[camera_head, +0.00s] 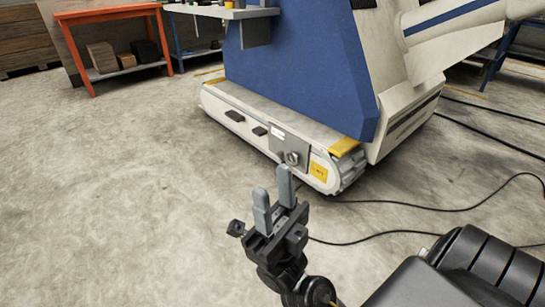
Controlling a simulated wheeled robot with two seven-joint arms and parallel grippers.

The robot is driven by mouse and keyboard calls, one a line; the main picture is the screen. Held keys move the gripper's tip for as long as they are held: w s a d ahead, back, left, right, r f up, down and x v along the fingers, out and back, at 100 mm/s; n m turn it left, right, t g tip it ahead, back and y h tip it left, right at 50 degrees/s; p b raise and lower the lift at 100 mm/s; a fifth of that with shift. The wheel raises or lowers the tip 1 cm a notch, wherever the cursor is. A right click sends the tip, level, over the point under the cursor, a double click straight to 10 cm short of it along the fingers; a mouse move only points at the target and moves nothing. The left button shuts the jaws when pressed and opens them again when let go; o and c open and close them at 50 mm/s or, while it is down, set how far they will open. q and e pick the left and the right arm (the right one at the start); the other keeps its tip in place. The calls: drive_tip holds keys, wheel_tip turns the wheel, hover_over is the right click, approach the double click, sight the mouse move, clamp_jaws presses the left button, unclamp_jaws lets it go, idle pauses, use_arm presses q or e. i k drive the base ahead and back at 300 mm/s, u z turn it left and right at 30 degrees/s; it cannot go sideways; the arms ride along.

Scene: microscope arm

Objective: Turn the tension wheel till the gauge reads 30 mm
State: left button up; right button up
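A small round metal wheel (292,158), which looks like the tension wheel, sits on a grey plate (275,145) low on the side of the tracked base. A small pale marking (278,132) on that plate may be the gauge; it is too small to read. My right gripper (274,191) is in front of the base, fingers pointing up in the picture, apart with nothing between them. It appears below and slightly left of the wheel, not touching it. My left gripper is out of view.
The white tracked base (245,105) carries a blue body (300,65). A yellow label (318,171) is right of the wheel. Black cables (440,208) lie on the floor at right. An orange table (120,75) stands back left. The concrete floor at left is clear.

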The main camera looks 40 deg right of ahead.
sight(294, 156)
drive_tip(key=u, duration=0.4)
drive_tip(key=i, duration=1.95)
drive_tip(key=z, duration=0.3)
drive_tip(key=i, duration=1.1)
drive_tip(key=z, duration=1.6)
drive_tip(key=i, duration=0.8)
drive_tip(key=z, duration=0.7)
